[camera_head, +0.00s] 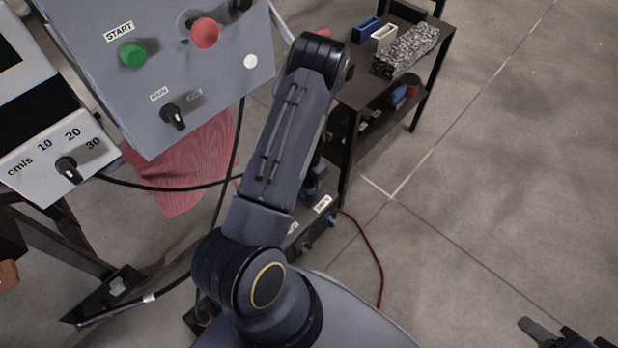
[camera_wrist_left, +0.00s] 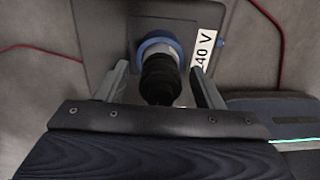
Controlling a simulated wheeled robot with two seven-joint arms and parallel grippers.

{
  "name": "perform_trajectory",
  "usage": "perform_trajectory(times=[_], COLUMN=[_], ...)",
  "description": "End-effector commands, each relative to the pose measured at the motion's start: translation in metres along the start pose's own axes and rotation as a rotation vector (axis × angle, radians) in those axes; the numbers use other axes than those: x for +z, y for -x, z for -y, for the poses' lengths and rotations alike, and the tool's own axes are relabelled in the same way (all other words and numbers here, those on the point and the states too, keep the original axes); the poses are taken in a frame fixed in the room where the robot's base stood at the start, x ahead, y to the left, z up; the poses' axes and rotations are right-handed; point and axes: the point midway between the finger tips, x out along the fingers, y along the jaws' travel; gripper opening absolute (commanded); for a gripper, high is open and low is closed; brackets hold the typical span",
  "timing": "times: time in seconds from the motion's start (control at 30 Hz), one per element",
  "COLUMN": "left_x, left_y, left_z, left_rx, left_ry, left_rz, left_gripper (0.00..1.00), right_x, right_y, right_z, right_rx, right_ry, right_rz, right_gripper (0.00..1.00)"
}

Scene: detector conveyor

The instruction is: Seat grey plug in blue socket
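In the left wrist view a dark plug (camera_wrist_left: 160,78) stands at a blue round socket (camera_wrist_left: 158,42) on a grey panel. The blue ring surrounds the plug's far end; how deep the plug sits cannot be told. My left gripper (camera_wrist_left: 158,72) is open, with one finger on each side of the plug and a visible gap to both. In the head view my left arm hides most of its gripper and the plug. My right gripper (camera_head: 555,332) shows only partly at the bottom right corner, far from the socket; its finger opening is unclear.
A black shelf (camera_head: 375,90) holds small bins. A red cable (camera_head: 375,255) crosses the floor; the right floor is clear.

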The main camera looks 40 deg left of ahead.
Motion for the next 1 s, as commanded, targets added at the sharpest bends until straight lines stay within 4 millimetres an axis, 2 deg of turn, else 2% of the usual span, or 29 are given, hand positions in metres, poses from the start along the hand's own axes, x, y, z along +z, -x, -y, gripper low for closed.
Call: perform_trajectory(times=[0.23, 0.37, 0.8, 1.0], left_x=[0.000, 0.001, 0.001, 0.000], left_y=[0.001, 0.011, 0.101, 0.121], left_z=[0.000, 0.000, 0.000, 0.000], left_rx=[0.000, 0.001, 0.001, 0.000], left_ry=[0.000, 0.000, 0.000, 0.000], left_rz=[0.000, 0.001, 0.002, 0.000], left_gripper=[0.60, 0.60, 0.60, 0.60], right_x=[0.000, -0.003, -0.018, -0.021], right_y=[0.001, 0.005, 0.035, 0.041], right_z=[0.000, 0.003, 0.016, 0.019], right_rx=[0.000, 0.000, 0.000, 0.000], right_ry=[0.000, 0.000, 0.000, 0.000], right_rz=[0.000, 0.000, 0.000, 0.000], right_gripper=[0.36, 0.36, 0.36, 0.36])
